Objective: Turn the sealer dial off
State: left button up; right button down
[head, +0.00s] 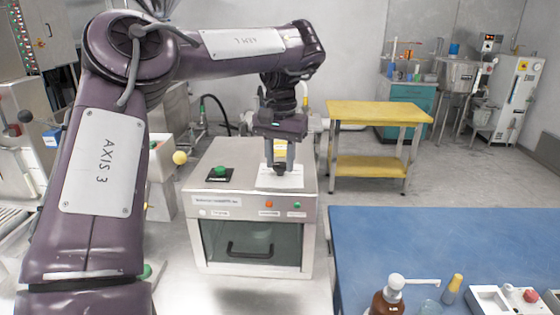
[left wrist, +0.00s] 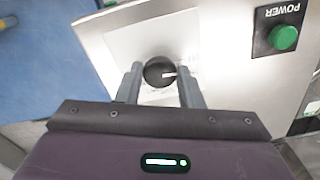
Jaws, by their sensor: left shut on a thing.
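The sealer (head: 199,230) is a metal box with a glass front door and a dark handle. Its black round dial (left wrist: 158,71) has a white pointer mark and sits on a white label on the top face. My left gripper (head: 281,167) reaches down onto the dial from above. In the left wrist view, my left gripper's (left wrist: 160,78) two grey fingers stand on either side of the dial, shut on it. The pointer mark points to the right in that view. The label's lettering is too small to read. My right gripper is not in view.
A green POWER button (left wrist: 285,38) stands on the sealer's top, left of the dial in the head view (head: 220,170). A blue table (head: 440,235) with a brown pump bottle (head: 388,303) is at the right. A yellow table (head: 378,112) stands behind.

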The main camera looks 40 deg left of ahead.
aim_at(280, 165)
pick_arm(q)
jog(key=shift+n, duration=0.5)
dwell(0.3)
jog(key=o, duration=1)
jog(key=shift+c, duration=0.2)
jog(key=shift+r, duration=0.1)
notch_tip(280, 165, up, 8)
jog(key=p, duration=0.7)
jog(key=shift+f, duration=0.2)
